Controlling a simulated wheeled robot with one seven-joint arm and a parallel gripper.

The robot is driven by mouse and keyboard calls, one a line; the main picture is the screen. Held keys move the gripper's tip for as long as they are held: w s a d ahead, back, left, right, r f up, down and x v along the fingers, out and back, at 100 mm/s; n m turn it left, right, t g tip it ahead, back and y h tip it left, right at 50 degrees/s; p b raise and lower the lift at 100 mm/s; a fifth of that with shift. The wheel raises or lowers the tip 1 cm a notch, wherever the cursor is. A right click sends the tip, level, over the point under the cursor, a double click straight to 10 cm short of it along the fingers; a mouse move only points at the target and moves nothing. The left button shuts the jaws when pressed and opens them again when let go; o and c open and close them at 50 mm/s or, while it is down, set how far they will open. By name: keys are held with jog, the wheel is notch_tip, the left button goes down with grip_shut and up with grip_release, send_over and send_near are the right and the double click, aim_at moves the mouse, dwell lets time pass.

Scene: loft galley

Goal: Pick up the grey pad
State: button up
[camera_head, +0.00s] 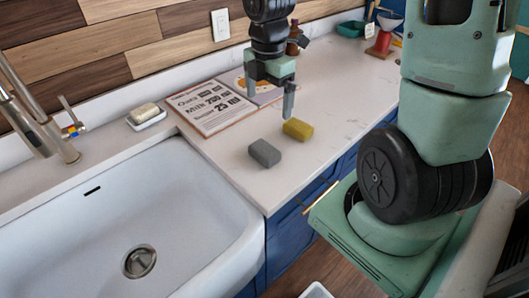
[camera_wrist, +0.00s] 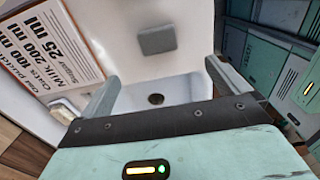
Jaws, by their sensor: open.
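The grey pad (camera_head: 265,153) is a small block lying flat on the white counter, close to the sink's right edge. In the wrist view the grey pad (camera_wrist: 156,40) shows beyond the fingertips, near the top middle. My gripper (camera_head: 269,98) is above the counter, up and slightly right of the pad in the head view, with its fingers pointing down. The fingers are apart with nothing between them. In the wrist view my gripper (camera_wrist: 162,74) is open, and the pad is clear of both fingers.
A yellow sponge (camera_head: 298,129) lies right of the pad. A printed recipe board (camera_head: 213,107) lies behind it. The white sink (camera_head: 175,215) with a faucet (camera_head: 45,125) is at left. A soap dish (camera_head: 147,118) stands behind the sink. A red scale (camera_head: 383,42) is at the far right.

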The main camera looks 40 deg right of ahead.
send_over(264, 148)
jog(key=f, duration=0.7)
jog(key=f+b, duration=0.1)
jog(key=f, duration=0.3)
jog(key=shift+s+d+f, duration=0.25)
jog(key=shift+s+f, duration=0.05)
jog(key=shift+s, duration=0.05)
jog(key=shift+w+a+f, duration=0.1)
jog(key=shift+w+f, duration=0.05)
jog(key=shift+f, duration=1.25)
jog(key=shift+w+a+f, duration=0.1)
jog(key=shift+f, duration=1.25)
jog(key=c, duration=1)
notch_tip(264, 148, up, 10)
jog(key=shift+r+p, duration=0.1)
jog(key=shift+p, duration=0.35)
jog(key=shift+o, duration=0.7)
